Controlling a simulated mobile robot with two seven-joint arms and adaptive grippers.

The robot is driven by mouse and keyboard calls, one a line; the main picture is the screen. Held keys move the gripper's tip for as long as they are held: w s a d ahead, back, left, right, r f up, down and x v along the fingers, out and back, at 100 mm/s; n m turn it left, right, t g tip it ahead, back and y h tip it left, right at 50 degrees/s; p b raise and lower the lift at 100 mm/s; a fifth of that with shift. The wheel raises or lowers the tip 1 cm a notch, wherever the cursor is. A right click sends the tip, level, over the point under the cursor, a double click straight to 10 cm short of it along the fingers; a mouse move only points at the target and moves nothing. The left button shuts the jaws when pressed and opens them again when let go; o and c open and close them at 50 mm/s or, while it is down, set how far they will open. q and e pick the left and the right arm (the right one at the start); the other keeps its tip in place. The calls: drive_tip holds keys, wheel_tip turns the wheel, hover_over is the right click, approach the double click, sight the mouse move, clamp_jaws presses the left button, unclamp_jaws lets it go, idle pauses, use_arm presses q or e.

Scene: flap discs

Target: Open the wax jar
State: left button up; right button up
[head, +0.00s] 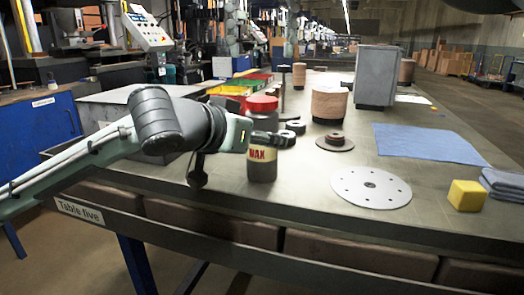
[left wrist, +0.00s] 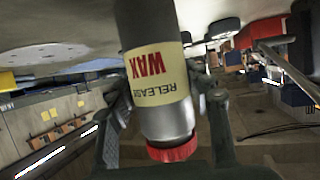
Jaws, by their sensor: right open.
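The wax jar (head: 262,168) is a grey cylinder with a cream label reading WAX and a red lid (head: 262,103) on top. It stands upright near the front of the table; I cannot tell whether its base touches. My left gripper (head: 266,138) reaches in from the left and crosses the jar between lid and label. In the left wrist view the jar (left wrist: 158,75) appears upside down, between the two fingers, with the red lid (left wrist: 172,152) on. The gripper looks shut on the jar. Only a dark part of my right gripper (head: 485,5) shows at the top right edge.
Behind the jar are small dark discs (head: 297,127) and red, yellow and green bins (head: 228,91). To the right lie a white perforated disc (head: 350,190), a blue cloth (head: 425,143) and a yellow block (head: 467,195). A grey box (head: 376,76) stands farther back.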

use_arm(q)
clamp_jaws()
